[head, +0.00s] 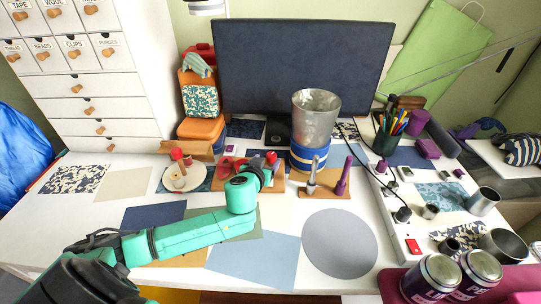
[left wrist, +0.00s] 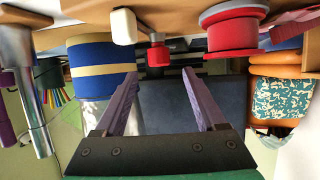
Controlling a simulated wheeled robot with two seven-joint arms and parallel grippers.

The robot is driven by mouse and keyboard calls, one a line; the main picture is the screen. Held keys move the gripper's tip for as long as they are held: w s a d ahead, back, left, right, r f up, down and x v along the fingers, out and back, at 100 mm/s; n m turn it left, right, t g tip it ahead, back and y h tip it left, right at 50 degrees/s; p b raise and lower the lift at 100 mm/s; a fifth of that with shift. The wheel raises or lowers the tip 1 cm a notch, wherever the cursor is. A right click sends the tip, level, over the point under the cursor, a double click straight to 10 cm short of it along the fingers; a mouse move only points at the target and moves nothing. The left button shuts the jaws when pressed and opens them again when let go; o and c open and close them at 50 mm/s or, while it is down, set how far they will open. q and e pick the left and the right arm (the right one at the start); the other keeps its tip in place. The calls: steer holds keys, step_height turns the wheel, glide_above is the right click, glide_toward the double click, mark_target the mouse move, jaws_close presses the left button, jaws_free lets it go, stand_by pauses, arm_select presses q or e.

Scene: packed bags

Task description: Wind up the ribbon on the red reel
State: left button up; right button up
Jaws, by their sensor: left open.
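The red reel (left wrist: 232,28) shows in the left wrist view, which is upside down, with red ribbon (left wrist: 290,30) beside it. A small red knob (left wrist: 158,52) and a cream handle (left wrist: 123,26) are near it. My right gripper is not in view.
A cream plate (head: 186,178) lies left. The grey round mat (head: 340,243) is bare.

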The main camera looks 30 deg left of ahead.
mark_target(270, 156)
arm_select(q)
steer(key=x, duration=0.5)
steer(key=shift+w+f, duration=0.2)
steer(key=shift+w, duration=0.1)
steer(key=shift+w+f, duration=0.15)
steer(key=shift+w, duration=0.2)
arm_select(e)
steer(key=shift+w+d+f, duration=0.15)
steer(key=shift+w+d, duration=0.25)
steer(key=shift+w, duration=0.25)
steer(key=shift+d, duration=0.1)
arm_select(q)
jaws_close()
steer(key=shift+a, duration=0.1)
